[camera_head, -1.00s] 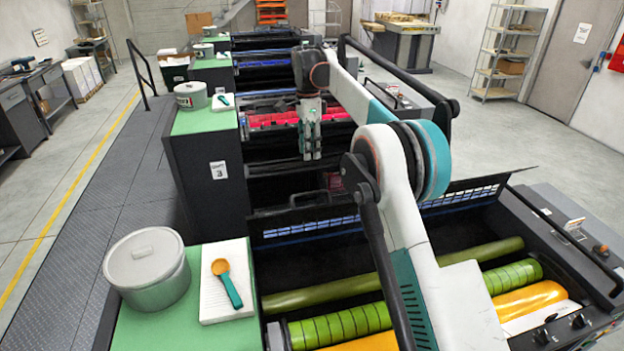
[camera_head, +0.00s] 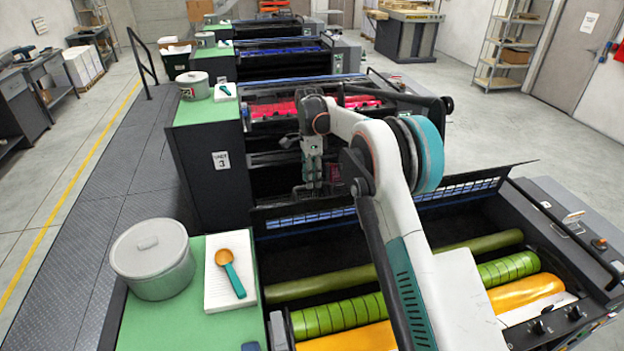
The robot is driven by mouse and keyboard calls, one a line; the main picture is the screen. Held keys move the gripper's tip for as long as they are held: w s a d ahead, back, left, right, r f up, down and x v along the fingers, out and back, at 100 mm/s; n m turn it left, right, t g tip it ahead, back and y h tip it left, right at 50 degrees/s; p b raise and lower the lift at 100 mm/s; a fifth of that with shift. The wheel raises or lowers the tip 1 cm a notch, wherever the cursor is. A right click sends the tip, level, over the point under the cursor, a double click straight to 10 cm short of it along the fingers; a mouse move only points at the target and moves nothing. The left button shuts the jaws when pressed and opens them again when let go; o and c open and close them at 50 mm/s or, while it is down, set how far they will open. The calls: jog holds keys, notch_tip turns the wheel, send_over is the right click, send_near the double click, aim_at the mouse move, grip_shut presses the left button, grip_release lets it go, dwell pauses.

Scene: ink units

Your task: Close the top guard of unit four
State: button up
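The nearest ink unit (camera_head: 508,325), with yellow-green rollers, lies in the foreground. I take it as unit four, since the cabinet behind it is labelled unit 3; its own number is not visible. Its dark top guard (camera_head: 285,222), with a blue slotted strip, stands raised along the rear edge, leaving the rollers uncovered. My arm hides the guard's middle. My gripper (camera_head: 313,184) points down just behind the raised guard, between this unit and the one beyond. Its fingertips are small and dark, so opening and contact are unclear.
A grey lidded pot (camera_head: 152,262) and a pad with an orange-and-teal scoop (camera_head: 231,268) sit on the green cabinet top at left. The unit 3 cabinet (camera_head: 212,165) stands left of my gripper. The dark walkway (camera_head: 95,215) is clear.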

jog(key=shift+s+f, duration=0.1)
jog(key=shift+f, duration=0.7)
jog(key=shift+c, duration=0.5)
grip_shut()
jog(key=shift+s, duration=0.1)
